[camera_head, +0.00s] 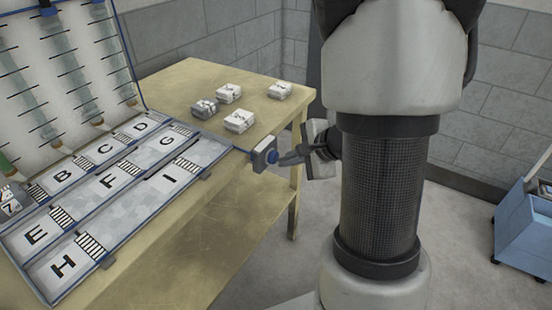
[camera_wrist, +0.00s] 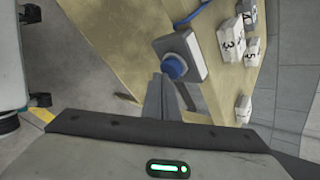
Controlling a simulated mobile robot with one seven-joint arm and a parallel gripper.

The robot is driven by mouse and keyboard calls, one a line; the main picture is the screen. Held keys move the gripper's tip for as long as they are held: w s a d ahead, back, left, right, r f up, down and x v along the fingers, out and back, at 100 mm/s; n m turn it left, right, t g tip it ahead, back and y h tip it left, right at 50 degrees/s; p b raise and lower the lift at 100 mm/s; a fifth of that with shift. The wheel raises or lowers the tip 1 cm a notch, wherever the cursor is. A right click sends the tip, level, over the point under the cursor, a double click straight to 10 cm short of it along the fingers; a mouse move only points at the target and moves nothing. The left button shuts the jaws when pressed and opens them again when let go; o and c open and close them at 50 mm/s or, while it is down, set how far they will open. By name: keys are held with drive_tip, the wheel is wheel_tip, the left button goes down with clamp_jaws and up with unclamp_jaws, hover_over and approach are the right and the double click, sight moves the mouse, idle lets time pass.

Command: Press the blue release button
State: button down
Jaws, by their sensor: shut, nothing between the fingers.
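The blue release button (camera_wrist: 175,66) sits on a small grey box (camera_wrist: 183,54) at the edge of the wooden table. In the head view the button (camera_head: 272,156) faces right, toward my gripper. My gripper (camera_head: 284,160) is shut and empty, its fingertips beside the button. In the wrist view the closed fingers (camera_wrist: 165,88) point up at the button's lower left side. I cannot tell whether the tips touch the button. My arm hides part of the scene behind it in the head view.
The wooden table (camera_head: 225,215) carries a lettered tray (camera_head: 110,205) on the left and several small numbered blocks, one of them a white block (camera_head: 239,121), at the back. A blue cable (camera_wrist: 192,14) runs from the box. A blue cart (camera_head: 526,225) stands far right.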

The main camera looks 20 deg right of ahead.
drive_tip(key=shift+w+a, duration=0.25)
drive_tip(key=shift+w, duration=0.1)
idle(0.6)
drive_tip(key=shift+s+d, duration=0.1)
drive_tip(key=shift+s+d+b, duration=0.35)
drive_tip(key=shift+s+d, duration=0.1)
drive_tip(key=shift+s, duration=0.2)
drive_tip(key=shift+s+d+b, duration=0.25)
drive_tip(key=shift+s+d, duration=0.55)
drive_tip(key=shift+s, duration=0.2)
drive_tip(key=shift+s+d+b, duration=0.2)
drive_tip(key=shift+s+d, duration=0.55)
drive_tip(key=shift+s, duration=0.25)
